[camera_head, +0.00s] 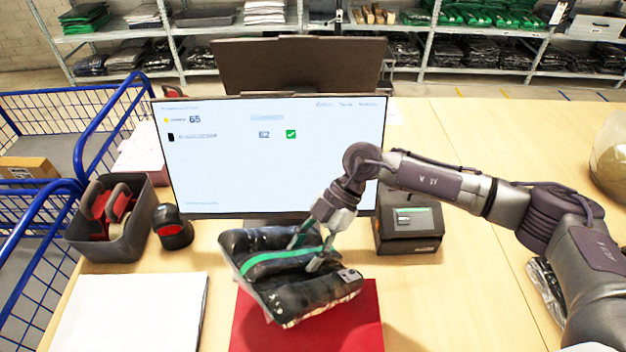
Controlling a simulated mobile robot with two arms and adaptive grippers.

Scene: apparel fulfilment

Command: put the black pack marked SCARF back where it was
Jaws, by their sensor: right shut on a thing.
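A black plastic-wrapped pack (315,293) with a green band across it is in front of the monitor, over the red mat (362,318). I cannot read a SCARF mark on it; a small white label shows near its right end. My right gripper (308,255) comes in from the right and is shut on this pack from above. The pack is tilted and seems raised off the mat; I cannot tell if its lower edge touches. Another dark plastic-wrapped item (546,285) lies on the table at the right, partly hidden by my right arm. My left gripper is not in view.
A monitor (230,180) stands behind the pack. A dark box device (410,240), a black scanner (174,230), a grey bin (95,245) with tape dispensers and a white stack (130,312) surround the mat. Blue cart rails (65,190) are left.

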